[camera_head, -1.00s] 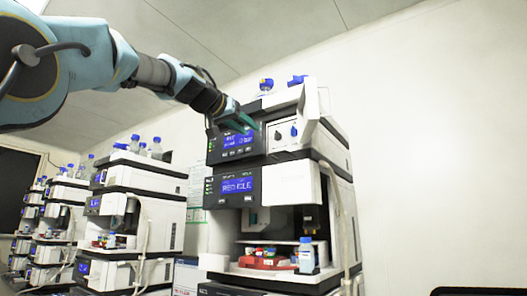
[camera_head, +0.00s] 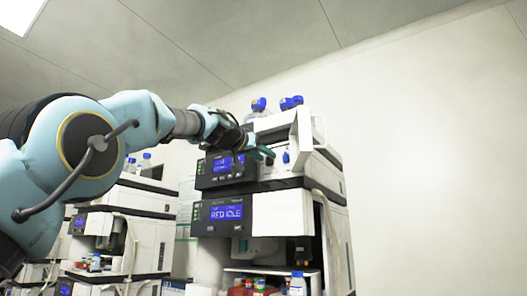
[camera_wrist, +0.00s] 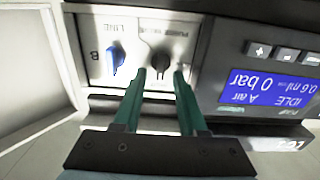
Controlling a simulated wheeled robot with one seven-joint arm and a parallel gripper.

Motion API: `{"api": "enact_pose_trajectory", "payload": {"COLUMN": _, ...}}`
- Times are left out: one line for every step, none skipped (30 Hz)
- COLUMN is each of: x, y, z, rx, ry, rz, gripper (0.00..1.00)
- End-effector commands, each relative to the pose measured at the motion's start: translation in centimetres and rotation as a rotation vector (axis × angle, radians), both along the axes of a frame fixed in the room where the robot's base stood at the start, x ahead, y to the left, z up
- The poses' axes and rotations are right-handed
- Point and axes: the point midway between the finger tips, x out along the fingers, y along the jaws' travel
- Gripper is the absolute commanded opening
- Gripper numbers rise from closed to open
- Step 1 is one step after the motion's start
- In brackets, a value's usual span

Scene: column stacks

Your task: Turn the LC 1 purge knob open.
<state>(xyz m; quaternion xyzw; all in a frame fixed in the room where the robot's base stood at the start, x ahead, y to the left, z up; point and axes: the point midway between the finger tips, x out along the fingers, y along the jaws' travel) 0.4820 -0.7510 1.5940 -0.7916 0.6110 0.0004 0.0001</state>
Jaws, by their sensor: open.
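The purge knob (camera_wrist: 160,62) is black and sits on a pale panel under upside-down lettering that seems to read "PURGE VALVE". In the wrist view my gripper (camera_wrist: 160,73) has its two green fingers apart, one to each side of the knob. The tips are at or just short of it; I cannot tell whether they touch. A blue knob (camera_wrist: 115,56), marked "LINE", is left of the purge knob in the wrist view.
The pump display (camera_wrist: 268,88) beside the panel shows "IDLE" and "0 bar". An opened white door (camera_head: 305,130) stands out at the panel's right in the head view. Blue-capped bottles (camera_head: 259,105) stand on top. A lower module display (camera_head: 226,212) reads "RED IDLE".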

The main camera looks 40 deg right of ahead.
Motion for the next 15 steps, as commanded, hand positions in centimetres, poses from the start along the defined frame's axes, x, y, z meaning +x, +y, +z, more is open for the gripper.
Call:
{"api": "enact_pose_trajectory", "payload": {"x": 0.03, "y": -0.08, "z": 0.02, "rx": 0.000, "ry": 0.000, "rz": 0.000, "gripper": 0.41}}
{"api": "enact_pose_trajectory", "payload": {"x": 0.04, "y": -0.10, "z": 0.00, "rx": 0.000, "ry": 0.000, "rz": 0.000, "gripper": 0.41}}
{"api": "enact_pose_trajectory", "payload": {"x": 0.04, "y": -0.10, "z": -0.02, "rx": 0.000, "ry": 0.000, "rz": 0.001, "gripper": 0.41}}
{"api": "enact_pose_trajectory", "payload": {"x": 0.03, "y": -0.09, "z": -0.02, "rx": -0.001, "ry": 0.000, "rz": 0.001, "gripper": 0.41}}
{"api": "enact_pose_trajectory", "payload": {"x": 0.03, "y": -0.08, "z": -0.03, "rx": -0.001, "ry": 0.000, "rz": 0.001, "gripper": 0.41}}
{"api": "enact_pose_trajectory", "payload": {"x": 0.03, "y": -0.08, "z": -0.03, "rx": -0.001, "ry": 0.000, "rz": 0.001, "gripper": 0.41}}
{"api": "enact_pose_trajectory", "payload": {"x": 0.03, "y": -0.07, "z": -0.03, "rx": -0.001, "ry": 0.000, "rz": 0.001, "gripper": 0.41}}
{"api": "enact_pose_trajectory", "payload": {"x": 0.03, "y": -0.07, "z": -0.03, "rx": -0.001, "ry": 0.000, "rz": 0.001, "gripper": 0.40}}
{"api": "enact_pose_trajectory", "payload": {"x": 0.03, "y": -0.07, "z": -0.02, "rx": -0.001, "ry": 0.000, "rz": 0.001, "gripper": 0.36}}
{"api": "enact_pose_trajectory", "payload": {"x": 0.03, "y": -0.07, "z": -0.02, "rx": -0.001, "ry": 0.000, "rz": 0.001, "gripper": 0.32}}
{"api": "enact_pose_trajectory", "payload": {"x": 0.03, "y": -0.07, "z": -0.02, "rx": -0.001, "ry": 0.000, "rz": 0.001, "gripper": 0.29}}
{"api": "enact_pose_trajectory", "payload": {"x": 0.03, "y": -0.07, "z": -0.02, "rx": -0.001, "ry": 0.000, "rz": 0.001, "gripper": 0.24}}
{"api": "enact_pose_trajectory", "payload": {"x": 0.03, "y": -0.07, "z": -0.02, "rx": -0.001, "ry": 0.000, "rz": 0.001, "gripper": 0.21}}
{"api": "enact_pose_trajectory", "payload": {"x": 0.03, "y": -0.07, "z": -0.01, "rx": -0.001, "ry": 0.000, "rz": 0.000, "gripper": 0.18}}
{"api": "enact_pose_trajectory", "payload": {"x": 0.02, "y": -0.06, "z": -0.01, "rx": -0.001, "ry": 0.000, "rz": 0.001, "gripper": 0.13}}
